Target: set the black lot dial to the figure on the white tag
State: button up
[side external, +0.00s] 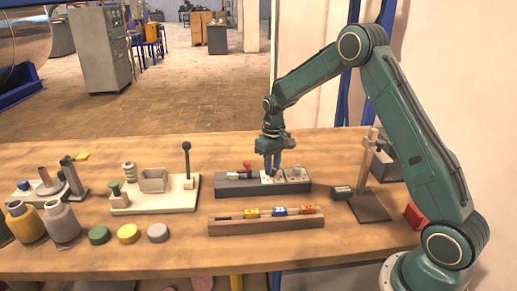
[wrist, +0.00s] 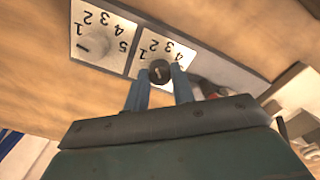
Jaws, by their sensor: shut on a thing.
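The black lot dial (wrist: 159,71) sits on a white plate with figures around it in the wrist view. The figures 1, 2, 3 and 4 show upside down; a light mark is on the dial's face, but I cannot tell which figure it points to. My gripper (wrist: 161,86) has one blue finger on each side of this dial and is shut on it. In the side view my gripper (side external: 272,174) reaches straight down onto the dark grey block (side external: 235,188) and hides the dial. I cannot make out the white tag or its figure in either view.
A pale dial (wrist: 96,46) stands on the neighbouring plate. A small red-topped fitting (side external: 247,166) is left on the block. A wooden rack with coloured pieces (side external: 266,223) lies in front, a stand (side external: 370,205) to the right, a cream fixture with a lever (side external: 155,200) to the left.

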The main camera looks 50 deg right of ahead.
aim_at(273, 168)
dwell(0.3)
jog(key=o, duration=1)
jog(key=shift+r, duration=0.1)
notch_tip(273, 168, up, 14)
jog(key=shift+f, duration=0.1)
dwell(0.5)
